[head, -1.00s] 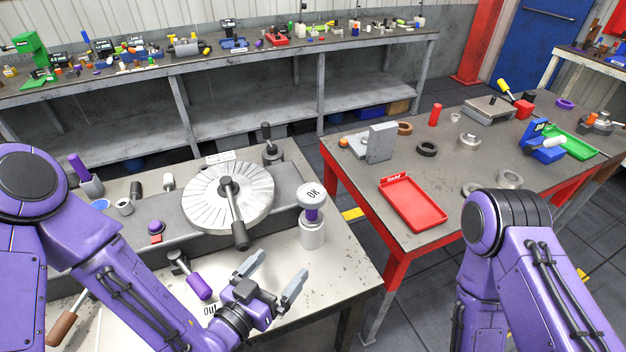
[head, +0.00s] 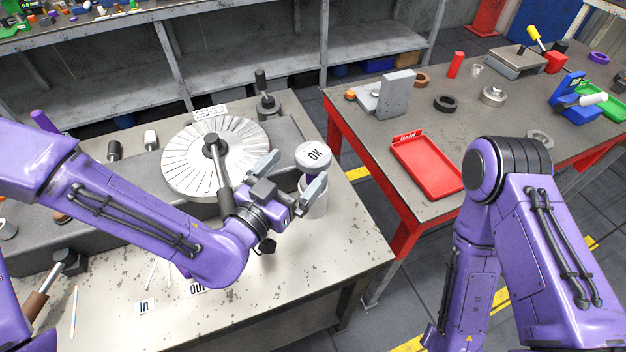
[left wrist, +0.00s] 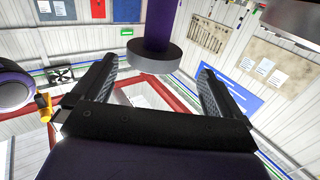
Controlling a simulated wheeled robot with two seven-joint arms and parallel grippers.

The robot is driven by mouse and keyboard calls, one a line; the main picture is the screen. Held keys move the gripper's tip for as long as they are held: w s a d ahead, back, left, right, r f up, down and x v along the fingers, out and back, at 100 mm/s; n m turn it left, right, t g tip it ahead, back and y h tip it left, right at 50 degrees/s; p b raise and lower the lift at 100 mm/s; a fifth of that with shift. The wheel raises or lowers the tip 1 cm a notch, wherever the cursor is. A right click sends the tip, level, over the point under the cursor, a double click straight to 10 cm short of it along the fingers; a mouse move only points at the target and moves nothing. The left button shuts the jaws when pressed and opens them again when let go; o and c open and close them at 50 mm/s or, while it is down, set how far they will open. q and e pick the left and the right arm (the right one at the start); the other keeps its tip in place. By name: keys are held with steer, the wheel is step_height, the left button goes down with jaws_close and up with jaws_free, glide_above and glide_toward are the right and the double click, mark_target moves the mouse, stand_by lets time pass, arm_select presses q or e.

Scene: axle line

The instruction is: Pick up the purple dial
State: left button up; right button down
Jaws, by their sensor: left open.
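The fingers hide most of the stem. In the left wrist view a purple stem (left wrist: 158,25) with a dark disc shows between the open fingers, apart from both. My right gripper is out of view.
A slotted round plate (head: 180,160) with a dark lever stands just left of my left gripper. A dark post (head: 263,103) stands behind. A red tray (head: 427,165) lies on the table to the right, across a gap. The front of the near bench is mostly clear.

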mark_target(306, 162)
arm_select(q)
steer(key=shift+w+d+f+b, duration=0.25)
steer(key=shift+w+b, duration=0.15)
steer(key=shift+b, duration=0.45)
steer(key=shift+d+r, duration=0.1)
steer(key=shift+r, duration=0.15)
steer(key=shift+w+d+r+p, duration=0.35)
steer(key=shift+w+d+p, duration=0.45)
steer(key=shift+p, duration=0.3)
steer(key=x, duration=0.2)
steer(key=shift+w+d+f+p, duration=0.2)
steer(key=shift+w+d+p, duration=0.05)
steer(key=shift+p, duration=0.15)
steer(key=shift+w+d+f, duration=0.1)
steer(key=shift+w+f, duration=0.05)
steer(key=shift+c, duration=0.7)
steer(key=c, duration=1.2)
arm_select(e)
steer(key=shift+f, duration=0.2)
